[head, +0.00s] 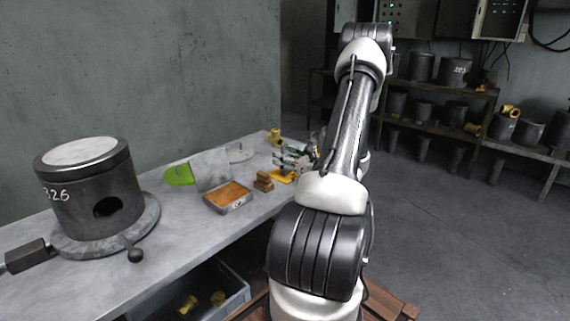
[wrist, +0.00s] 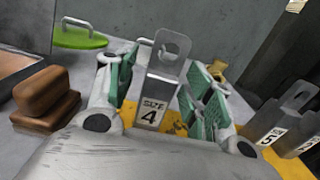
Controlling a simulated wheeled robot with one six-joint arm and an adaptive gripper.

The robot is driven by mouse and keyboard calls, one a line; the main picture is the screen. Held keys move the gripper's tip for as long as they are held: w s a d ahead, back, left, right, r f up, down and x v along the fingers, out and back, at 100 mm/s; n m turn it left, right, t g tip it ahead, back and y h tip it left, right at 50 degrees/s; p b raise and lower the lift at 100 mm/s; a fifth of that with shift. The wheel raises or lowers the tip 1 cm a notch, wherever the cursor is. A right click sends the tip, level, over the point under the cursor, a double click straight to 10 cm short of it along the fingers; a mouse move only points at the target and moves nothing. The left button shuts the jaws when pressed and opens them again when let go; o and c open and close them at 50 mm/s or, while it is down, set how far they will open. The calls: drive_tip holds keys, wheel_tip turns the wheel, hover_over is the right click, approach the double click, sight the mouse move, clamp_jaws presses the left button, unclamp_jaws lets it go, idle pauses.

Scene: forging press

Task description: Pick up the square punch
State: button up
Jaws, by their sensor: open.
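In the wrist view a grey metal piece labelled "SIZE 4" (wrist: 160,85), with a hole in its top tab, stands upright between the green-padded fingers of my gripper (wrist: 160,92). The fingers are open, one on each side of it, with visible gaps; I cannot tell whether either touches it. Similar pieces, one marked 5 (wrist: 278,125), stand to the right on a yellow base (wrist: 292,165). No label names the square punch, and the lower ends of these pieces are hidden. In the head view my gripper (head: 300,158) is over the far end of the table, partly hidden by my arm.
A brown block (wrist: 45,95) sits close left of my gripper. On the table (head: 190,232) are an open tray of orange material (head: 243,205), a green disc with a handle (head: 179,175) and a large dark cylinder marked 326 (head: 90,190). A brass-coloured part (head: 275,137) is behind.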

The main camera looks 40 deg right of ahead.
drive_tip(key=shift+w, duration=0.1)
clamp_jaws()
idle(0.3)
